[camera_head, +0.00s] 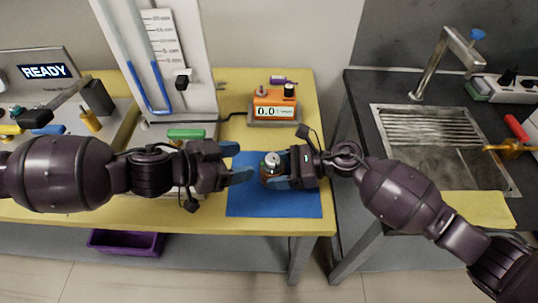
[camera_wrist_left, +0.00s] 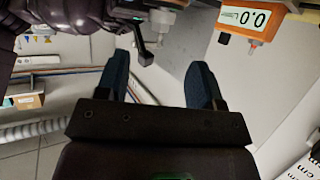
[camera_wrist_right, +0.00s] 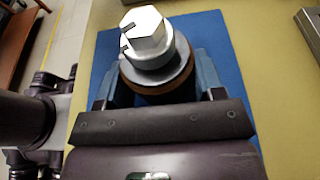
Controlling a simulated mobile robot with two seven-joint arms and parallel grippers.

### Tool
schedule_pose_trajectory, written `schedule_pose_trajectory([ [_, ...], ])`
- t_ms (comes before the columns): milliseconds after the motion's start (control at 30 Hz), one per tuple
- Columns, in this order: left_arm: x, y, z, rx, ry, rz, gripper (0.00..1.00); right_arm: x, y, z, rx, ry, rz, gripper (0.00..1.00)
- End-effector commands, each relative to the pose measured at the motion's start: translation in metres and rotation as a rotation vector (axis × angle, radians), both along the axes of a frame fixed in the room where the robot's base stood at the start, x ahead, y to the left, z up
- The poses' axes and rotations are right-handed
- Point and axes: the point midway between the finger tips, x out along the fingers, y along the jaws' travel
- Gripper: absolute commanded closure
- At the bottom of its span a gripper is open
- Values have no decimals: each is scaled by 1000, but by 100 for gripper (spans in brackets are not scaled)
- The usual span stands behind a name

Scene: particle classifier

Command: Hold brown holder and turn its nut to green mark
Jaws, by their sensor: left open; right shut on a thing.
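The brown holder (camera_head: 268,180) stands on the blue mat (camera_head: 272,206), with a grey metal top in the head view. In the right wrist view, its silver hex nut (camera_wrist_right: 147,28) sits above a grey collar and the brown body (camera_wrist_right: 165,88). A dark line shows on the nut; I cannot make out a green mark. My right gripper (camera_head: 283,168) is shut on the holder from the right, its blue fingers on either side of the body. My left gripper (camera_head: 237,162) is open and empty, just left of the holder. Its spread fingers show in the left wrist view (camera_wrist_left: 158,80).
An orange meter (camera_head: 274,104) reading 0.0 stands behind the mat. A tall white scale stand (camera_head: 160,40) with a blue tube rises behind my left arm. A green-topped object (camera_head: 187,133) lies behind my left wrist. A sink (camera_head: 440,140) is at the right.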

Motion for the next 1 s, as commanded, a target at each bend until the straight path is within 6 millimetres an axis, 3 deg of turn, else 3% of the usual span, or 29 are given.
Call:
schedule_pose_trajectory([
  [300, 22, -43, -19, 0, -2, -2, 39, 0, 0, 0, 0, 0, 0, 85],
  [500, 32, -60, -28, 0, -1, 0, 39, 0, 0, 0, 0, 0, 0, 85],
  [933, 35, -66, -31, 2, -1, 0, 39, 0, 0, 0, 0, 0, 0, 85],
  [1000, 35, -66, -31, 1, -1, 1, 46, 0, 0, 0, 0, 0, 0, 85],
])
